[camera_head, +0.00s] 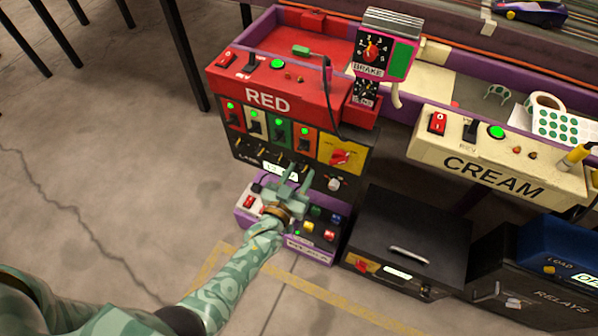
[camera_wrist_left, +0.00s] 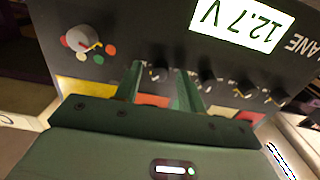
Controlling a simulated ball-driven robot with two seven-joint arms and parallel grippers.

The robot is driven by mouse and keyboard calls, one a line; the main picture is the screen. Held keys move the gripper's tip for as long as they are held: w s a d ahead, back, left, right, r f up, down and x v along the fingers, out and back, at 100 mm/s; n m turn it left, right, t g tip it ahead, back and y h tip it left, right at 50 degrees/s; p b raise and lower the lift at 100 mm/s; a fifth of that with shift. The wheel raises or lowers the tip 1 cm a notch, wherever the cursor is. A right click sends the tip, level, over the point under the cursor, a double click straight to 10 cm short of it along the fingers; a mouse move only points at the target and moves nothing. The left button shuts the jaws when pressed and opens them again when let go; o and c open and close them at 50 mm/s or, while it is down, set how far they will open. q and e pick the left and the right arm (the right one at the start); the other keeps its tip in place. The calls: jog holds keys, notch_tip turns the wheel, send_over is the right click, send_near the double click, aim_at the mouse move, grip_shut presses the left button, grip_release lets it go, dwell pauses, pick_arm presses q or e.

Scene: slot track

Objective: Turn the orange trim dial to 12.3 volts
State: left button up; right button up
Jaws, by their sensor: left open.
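The voltage display (camera_wrist_left: 240,25) on the black LANE panel (camera_head: 350,181) reads 12.7 V, upside down in the left wrist view. A row of small black dials with pale pointers runs along this panel. The one in line with the orange lane plate (camera_wrist_left: 153,100) appears to be the orange trim dial (camera_wrist_left: 158,73). My left gripper (camera_head: 295,181) is open in front of the panel. In the left wrist view its fingers (camera_wrist_left: 160,86) stand apart, one toward each side of that dial; I cannot tell whether they touch it. My right gripper is not in view.
A white knob (camera_wrist_left: 79,38) with coloured dots sits beside the dial row. A red knob on a yellow plate (camera_head: 341,157) is above it. A purple-edged button box (camera_head: 318,253) lies under my left gripper, and a black case (camera_head: 400,225) stands to its right.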

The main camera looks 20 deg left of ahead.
pick_arm(q)
grip_shut()
